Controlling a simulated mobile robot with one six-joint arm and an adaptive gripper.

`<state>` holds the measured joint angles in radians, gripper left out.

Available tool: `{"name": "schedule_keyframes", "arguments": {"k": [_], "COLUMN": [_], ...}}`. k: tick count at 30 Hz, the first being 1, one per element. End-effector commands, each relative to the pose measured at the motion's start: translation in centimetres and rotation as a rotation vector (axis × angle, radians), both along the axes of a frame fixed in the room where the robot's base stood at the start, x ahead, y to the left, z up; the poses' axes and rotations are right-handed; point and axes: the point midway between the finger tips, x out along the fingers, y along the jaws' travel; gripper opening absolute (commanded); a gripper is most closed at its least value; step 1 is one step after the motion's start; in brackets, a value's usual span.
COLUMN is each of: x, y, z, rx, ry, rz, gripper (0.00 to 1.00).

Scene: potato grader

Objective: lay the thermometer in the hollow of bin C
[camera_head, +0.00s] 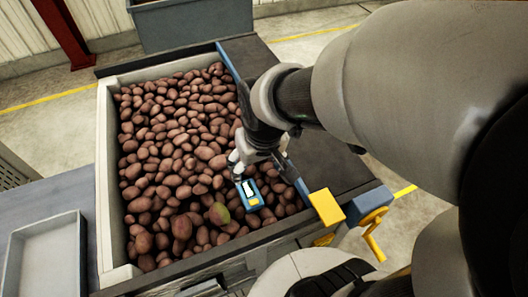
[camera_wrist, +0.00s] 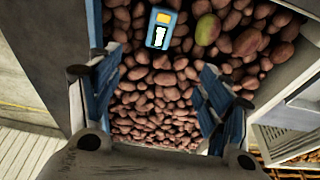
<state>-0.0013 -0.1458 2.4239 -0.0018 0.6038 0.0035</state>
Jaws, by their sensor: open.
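The thermometer (camera_head: 250,194), a small blue device with a white display and a yellow part, lies on the potatoes in the near right part of a big pale-walled bin (camera_head: 110,190). In the wrist view the thermometer (camera_wrist: 160,28) shows at the top, beyond my fingertips. My gripper (camera_head: 256,160) is above the potatoes, just behind the thermometer in the head view. In the wrist view my gripper (camera_wrist: 160,70) is open, its blue-padded fingers apart with only potatoes seen between them. I see no letter on any bin and cannot tell which is bin C; no hollow is clear.
A green-tinged potato (camera_head: 219,213) lies near the thermometer. A shallow grey tray (camera_head: 45,258) is at the lower left, and a dark grey container (camera_head: 195,22) stands behind. A yellow block (camera_head: 326,207) and a yellow crank (camera_head: 373,240) are at the bin's right front.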

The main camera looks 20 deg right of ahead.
Motion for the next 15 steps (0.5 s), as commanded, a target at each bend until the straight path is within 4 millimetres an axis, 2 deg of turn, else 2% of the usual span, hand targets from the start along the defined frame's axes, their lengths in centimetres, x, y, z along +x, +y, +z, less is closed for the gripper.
{"name": "schedule_keyframes", "arguments": {"k": [1,6,10,15], "x": [-1.4,-6.2,-9.1,-11.0], "y": [0.0,-0.1,-0.1,-0.1], "z": [2.1,6.4,8.0,8.7], "rx": [0.000,-0.001,-0.001,-0.001], "ry": [-0.034,-0.097,-0.129,-0.148], "rz": [0.000,-0.001,-0.001,-0.001], "gripper": [0.71,0.71,0.71,0.71]}}
